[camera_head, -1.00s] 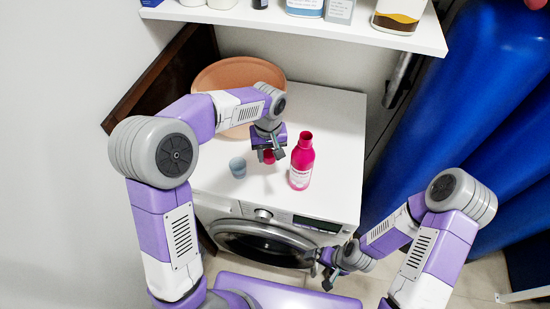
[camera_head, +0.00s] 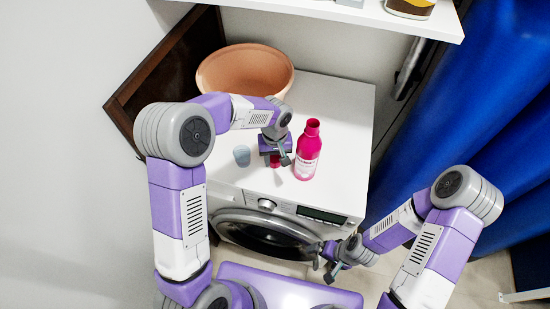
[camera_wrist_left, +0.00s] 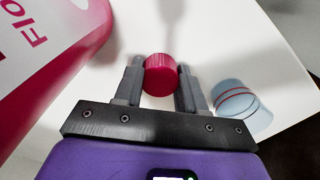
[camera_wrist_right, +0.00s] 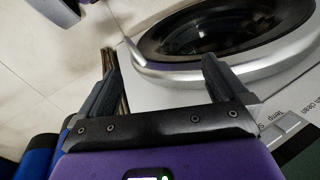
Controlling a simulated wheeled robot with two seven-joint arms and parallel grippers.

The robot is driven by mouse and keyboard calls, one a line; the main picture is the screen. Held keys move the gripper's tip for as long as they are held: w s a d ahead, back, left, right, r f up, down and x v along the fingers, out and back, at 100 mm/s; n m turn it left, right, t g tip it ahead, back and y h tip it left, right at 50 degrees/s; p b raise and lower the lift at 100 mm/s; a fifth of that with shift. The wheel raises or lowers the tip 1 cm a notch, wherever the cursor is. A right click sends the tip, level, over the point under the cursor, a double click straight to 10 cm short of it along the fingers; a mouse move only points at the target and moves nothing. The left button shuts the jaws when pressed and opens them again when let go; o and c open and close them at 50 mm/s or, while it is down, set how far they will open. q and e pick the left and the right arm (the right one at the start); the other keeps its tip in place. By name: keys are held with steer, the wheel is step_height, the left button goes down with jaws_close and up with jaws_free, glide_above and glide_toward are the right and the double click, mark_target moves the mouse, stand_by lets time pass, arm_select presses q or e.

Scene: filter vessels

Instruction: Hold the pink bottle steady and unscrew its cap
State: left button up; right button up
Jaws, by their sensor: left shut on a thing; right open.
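The pink bottle (camera_head: 308,155) stands upright on the white top of the washing machine, its neck open and without a cap. Its body also shows large at the left of the left wrist view (camera_wrist_left: 40,60). My left gripper (camera_head: 277,161) is beside the bottle, to its left and apart from it, shut on the red-pink cap (camera_wrist_left: 160,75). In the head view the cap (camera_head: 275,161) is partly hidden by the fingers, low over the machine top; I cannot tell whether it touches. My right gripper (camera_head: 331,270) is open and empty in front of the machine.
A small blue-grey cup (camera_head: 242,156) stands left of the cap. A large orange basin (camera_head: 245,72) is behind on the machine top (camera_head: 345,110). A white shelf (camera_head: 400,20) hangs above the back. The machine top right of the bottle is clear.

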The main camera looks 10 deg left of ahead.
mark_target(275, 159)
arm_select(q)
steer(key=o, duration=0.7)
steer(key=shift+f, duration=0.2)
steer(key=o, duration=0.5)
step_height(275, 159, up, 12)
steer(key=p, duration=0.2)
steer(key=shift+r+p, duration=0.25)
steer(key=shift+p, duration=0.05)
steer(key=shift+s+f, duration=0.1)
